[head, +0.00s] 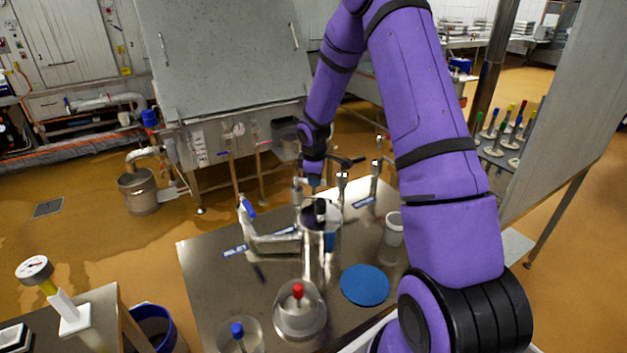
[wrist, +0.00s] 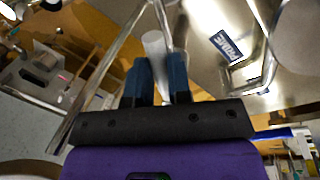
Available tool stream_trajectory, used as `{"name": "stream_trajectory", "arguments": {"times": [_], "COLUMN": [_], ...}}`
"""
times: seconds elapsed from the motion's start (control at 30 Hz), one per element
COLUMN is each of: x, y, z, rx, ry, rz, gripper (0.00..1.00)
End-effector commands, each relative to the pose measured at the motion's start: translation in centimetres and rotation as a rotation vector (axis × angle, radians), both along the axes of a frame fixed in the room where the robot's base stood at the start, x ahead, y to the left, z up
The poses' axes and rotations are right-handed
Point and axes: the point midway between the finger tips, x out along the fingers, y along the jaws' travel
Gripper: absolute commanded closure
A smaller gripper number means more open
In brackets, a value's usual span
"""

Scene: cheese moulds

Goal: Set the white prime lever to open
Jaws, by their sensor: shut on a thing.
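The white prime lever (wrist: 154,46) shows in the wrist view as a pale rounded bar between the two dark blue fingers of my gripper (wrist: 158,70). The fingers are closed on it. A blue PRIME label (wrist: 226,46) lies on the steel surface to the right of it. In the head view my gripper (head: 314,180) points down at the pipework at the back of the steel table. There the wrist and fingers mostly hide the lever. I cannot tell from these frames whether the lever stands at open or closed.
The steel table (head: 205,268) carries pipework with a blue-handled valve (head: 248,207) and an INLET label (head: 235,251). A black handle (head: 347,162) sits close right of my gripper.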

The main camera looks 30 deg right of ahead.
Motion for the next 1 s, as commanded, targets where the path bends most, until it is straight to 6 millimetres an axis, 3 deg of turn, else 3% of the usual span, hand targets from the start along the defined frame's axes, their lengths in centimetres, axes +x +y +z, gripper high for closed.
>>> {"name": "stream_trajectory", "arguments": {"times": [0.67,0.7,0.8,1.0], "x": [0.37,0.36,0.36,0.32], "y": [-0.22,-0.22,-0.22,-0.22], "z": [0.04,0.04,0.04,0.02], "rx": [0.0,0.0,0.0,0.001], "ry": [-0.002,-0.002,-0.002,-0.002], "rz": [0.065,0.065,0.065,0.064], "gripper": [1.0,0.77,0.56,0.56]}}
